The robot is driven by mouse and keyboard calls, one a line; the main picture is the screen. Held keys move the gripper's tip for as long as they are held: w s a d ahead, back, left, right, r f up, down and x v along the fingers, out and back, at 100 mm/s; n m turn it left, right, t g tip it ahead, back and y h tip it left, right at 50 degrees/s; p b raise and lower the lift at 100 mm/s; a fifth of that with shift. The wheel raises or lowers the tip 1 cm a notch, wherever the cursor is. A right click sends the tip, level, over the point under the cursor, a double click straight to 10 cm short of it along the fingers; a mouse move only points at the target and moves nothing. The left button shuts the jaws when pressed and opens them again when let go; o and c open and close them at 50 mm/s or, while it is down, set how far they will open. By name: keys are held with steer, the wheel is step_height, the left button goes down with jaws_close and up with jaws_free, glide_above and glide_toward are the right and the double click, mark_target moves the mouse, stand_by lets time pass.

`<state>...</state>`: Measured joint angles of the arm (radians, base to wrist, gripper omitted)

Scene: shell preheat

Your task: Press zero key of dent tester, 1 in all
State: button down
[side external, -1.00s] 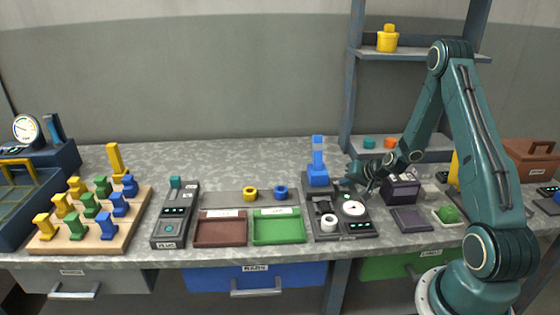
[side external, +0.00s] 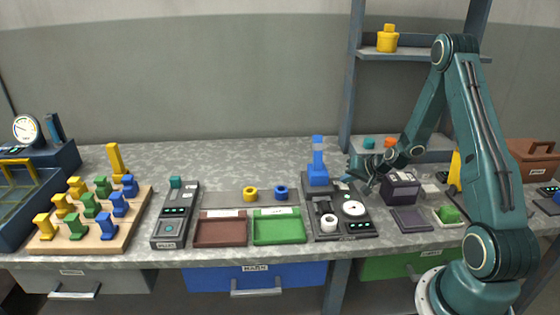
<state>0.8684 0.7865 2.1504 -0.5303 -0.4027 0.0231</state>
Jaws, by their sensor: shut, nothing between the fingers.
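The device I take to be the dent tester (side external: 318,225) is a dark base at mid-right on the bench. It has a blue upright part (side external: 318,170) at its back, a white round dial (side external: 353,208) and a white ring (side external: 329,221) at its front left. Small lit displays show on it. The zero key is too small to pick out. My gripper (side external: 366,185) is shut and empty, above the back right of the tester, apart from the dial. My wrist is beside the blue part, to its right.
A dark purple box (side external: 401,188) stands close right of my gripper, with a flat dark pad (side external: 410,219) before it. Green (side external: 279,236) and brown (side external: 220,238) trays lie left of the tester. Shelf posts rise behind.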

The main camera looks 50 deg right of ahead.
mark_target(346, 188)
steer(key=shift+r, duration=0.1)
steer(key=shift+r, duration=2.45)
